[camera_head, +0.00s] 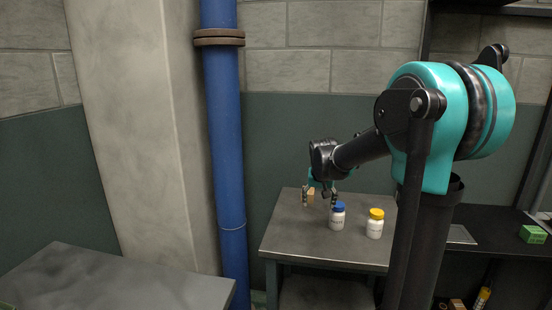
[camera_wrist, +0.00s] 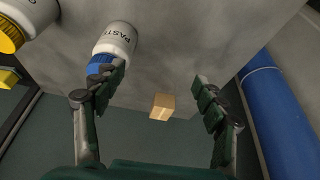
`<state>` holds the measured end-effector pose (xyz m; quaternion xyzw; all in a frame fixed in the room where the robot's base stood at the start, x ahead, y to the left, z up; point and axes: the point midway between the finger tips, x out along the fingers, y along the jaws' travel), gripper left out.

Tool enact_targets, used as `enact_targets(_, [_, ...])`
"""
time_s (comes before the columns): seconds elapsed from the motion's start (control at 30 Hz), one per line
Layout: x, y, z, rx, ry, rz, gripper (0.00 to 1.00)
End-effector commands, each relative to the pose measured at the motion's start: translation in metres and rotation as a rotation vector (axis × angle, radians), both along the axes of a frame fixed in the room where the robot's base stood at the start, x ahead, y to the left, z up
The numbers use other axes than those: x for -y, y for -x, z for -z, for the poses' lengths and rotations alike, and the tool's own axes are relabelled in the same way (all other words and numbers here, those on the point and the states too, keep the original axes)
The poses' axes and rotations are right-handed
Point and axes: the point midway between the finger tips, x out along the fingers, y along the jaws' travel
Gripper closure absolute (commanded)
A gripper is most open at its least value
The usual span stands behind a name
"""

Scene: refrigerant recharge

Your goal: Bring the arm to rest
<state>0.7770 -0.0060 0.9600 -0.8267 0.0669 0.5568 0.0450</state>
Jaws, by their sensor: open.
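My gripper (camera_head: 319,196) is open over the metal table (camera_head: 283,242), at the end of my outstretched arm. In the wrist view its two fingers (camera_wrist: 160,92) are spread wide with nothing held between them. A white bottle with a blue cap (camera_head: 337,216) stands on the table close to one finger; in the wrist view the blue-capped bottle (camera_wrist: 117,40) is partly covered by the left finger, and I cannot tell whether they touch. A small tan block (camera_wrist: 162,106) shows between the fingers in the wrist view.
A white bottle with a yellow cap (camera_head: 375,224) stands right of the blue-capped one. A blue pipe (camera_head: 226,150) runs floor to ceiling left of the table. Another grey tabletop (camera_head: 115,285) is at the lower left. A green box (camera_head: 533,234) sits on a dark shelf at right.

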Motion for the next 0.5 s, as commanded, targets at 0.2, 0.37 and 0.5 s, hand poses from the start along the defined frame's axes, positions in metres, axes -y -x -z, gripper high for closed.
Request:
enact_targets(0.2, [0.012,0.057,0.020,-0.005,-0.001,-0.029,0.28])
enact_targets(0.37, [0.023,0.124,0.047,-0.010,-0.002,-0.064,0.28])
enact_targets(0.5, [0.031,0.196,0.080,-0.014,-0.004,-0.103,0.28])
